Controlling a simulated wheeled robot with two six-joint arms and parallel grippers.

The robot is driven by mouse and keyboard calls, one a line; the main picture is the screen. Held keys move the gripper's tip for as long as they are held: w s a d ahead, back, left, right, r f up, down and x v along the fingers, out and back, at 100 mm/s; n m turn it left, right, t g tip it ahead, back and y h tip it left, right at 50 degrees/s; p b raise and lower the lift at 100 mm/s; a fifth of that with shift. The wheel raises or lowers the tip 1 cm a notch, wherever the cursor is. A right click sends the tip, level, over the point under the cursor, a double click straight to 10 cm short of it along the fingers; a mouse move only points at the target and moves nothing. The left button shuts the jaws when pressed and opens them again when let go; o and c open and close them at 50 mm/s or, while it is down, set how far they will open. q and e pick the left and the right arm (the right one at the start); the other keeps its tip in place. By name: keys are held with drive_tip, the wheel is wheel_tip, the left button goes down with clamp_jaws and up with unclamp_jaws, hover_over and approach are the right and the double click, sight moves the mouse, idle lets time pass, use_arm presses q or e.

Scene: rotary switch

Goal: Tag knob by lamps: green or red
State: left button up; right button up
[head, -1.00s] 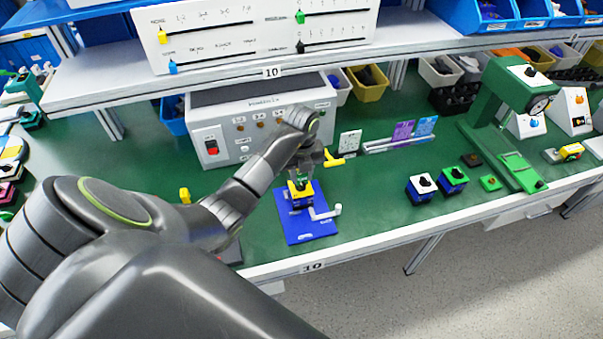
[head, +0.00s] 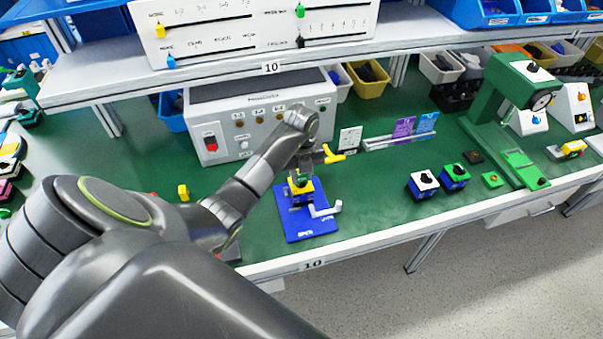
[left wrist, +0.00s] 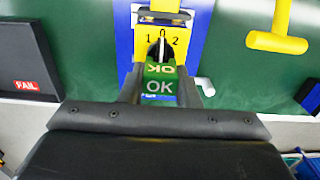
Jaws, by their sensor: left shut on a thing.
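A rotary switch with a yellow plate (left wrist: 174,38) marked 1, 0, 2 sits on a blue fixture (left wrist: 124,40), also visible in the head view (head: 309,228). Its black knob (left wrist: 160,50) points at about 0. My left gripper (head: 301,180) is over the switch. In the left wrist view my left gripper (left wrist: 160,92) is shut on a green OK tag (left wrist: 160,84), which is right by the knob; I cannot tell whether they touch. A grey tester box (head: 262,120) with a row of small lamps (head: 259,118) stands behind; their lit state is unclear. My right gripper is out of view.
A dark FAIL tray (left wrist: 27,75) lies left in the left wrist view. A yellow T-handle (left wrist: 276,40) lies right of the fixture. Two switch blocks (head: 422,185) (head: 454,177) and a green press (head: 500,120) stand to the right. Green mat between is clear.

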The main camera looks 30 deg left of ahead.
use_arm(q)
drive_tip(key=shift+f, duration=0.25)
drive_tip(key=o, duration=1)
wheel_tip(320, 180, up, 7)
drive_tip(key=shift+f+b, duration=0.1)
drive_tip(key=shift+b, duration=0.25)
wheel_tip(320, 180, up, 11)
drive_tip(key=p, duration=1)
drive_tip(key=shift+f+p, duration=0.15)
drive_tip(key=shift+p, duration=0.2)
drive_tip(key=shift+f, duration=0.1)
